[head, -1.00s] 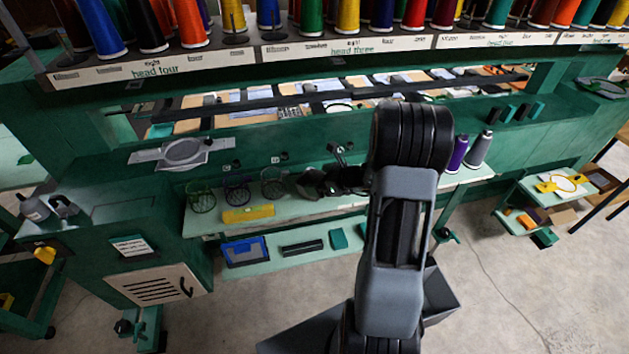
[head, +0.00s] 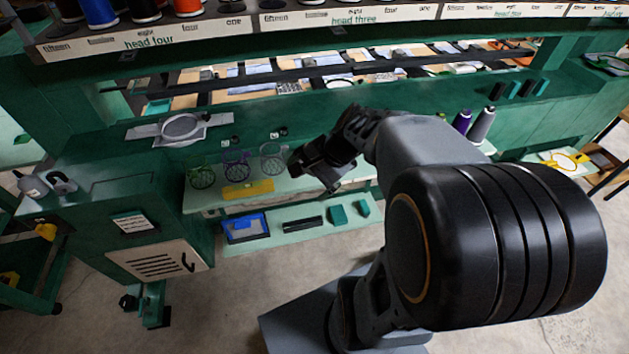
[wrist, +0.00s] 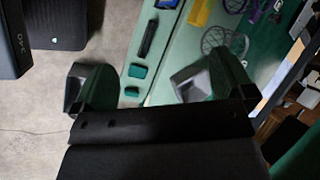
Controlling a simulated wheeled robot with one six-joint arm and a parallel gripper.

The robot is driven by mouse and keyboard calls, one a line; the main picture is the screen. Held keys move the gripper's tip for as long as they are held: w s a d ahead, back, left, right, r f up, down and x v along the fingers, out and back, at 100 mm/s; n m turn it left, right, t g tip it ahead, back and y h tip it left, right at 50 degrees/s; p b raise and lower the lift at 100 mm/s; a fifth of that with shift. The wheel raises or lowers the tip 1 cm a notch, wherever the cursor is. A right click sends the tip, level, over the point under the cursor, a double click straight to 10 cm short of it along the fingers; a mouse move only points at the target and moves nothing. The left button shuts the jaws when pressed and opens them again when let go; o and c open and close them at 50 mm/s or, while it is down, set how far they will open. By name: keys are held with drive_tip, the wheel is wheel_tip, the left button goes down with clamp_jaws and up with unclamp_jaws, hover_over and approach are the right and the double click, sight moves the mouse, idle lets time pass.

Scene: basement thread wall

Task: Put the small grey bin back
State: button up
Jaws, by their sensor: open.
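A small grey round wire-like item (head: 273,158) stands on the upper shelf, at the right end of a row with a green one (head: 202,176) and a purple one (head: 236,166). I cannot tell if it is the bin. Grey wire rings also show in the wrist view (wrist: 223,40). My gripper (head: 312,174) is just right of this row in the head view. In the wrist view my gripper (wrist: 135,85) has its fingers wide apart, with nothing held between them.
A yellow item (head: 248,189) lies on the upper shelf (head: 215,198). The lower shelf (head: 272,239) holds a blue tray (head: 245,239), a black box (head: 303,224) and two green blocks (head: 338,214). Purple (head: 462,121) and grey (head: 482,124) thread cones stand right. Floor is clear in front.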

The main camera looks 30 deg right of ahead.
drive_tip(key=s+a+r+n+t+h, duration=0.1)
drive_tip(key=s+r+n+h, duration=0.3)
drive_tip(key=n, duration=0.8)
drive_tip(key=shift+s+a+r+n+h, duration=0.3)
drive_tip(key=shift+s+a+h, duration=0.3)
drive_tip(key=shift+s, duration=0.5)
drive_tip(key=shift+d, duration=0.1)
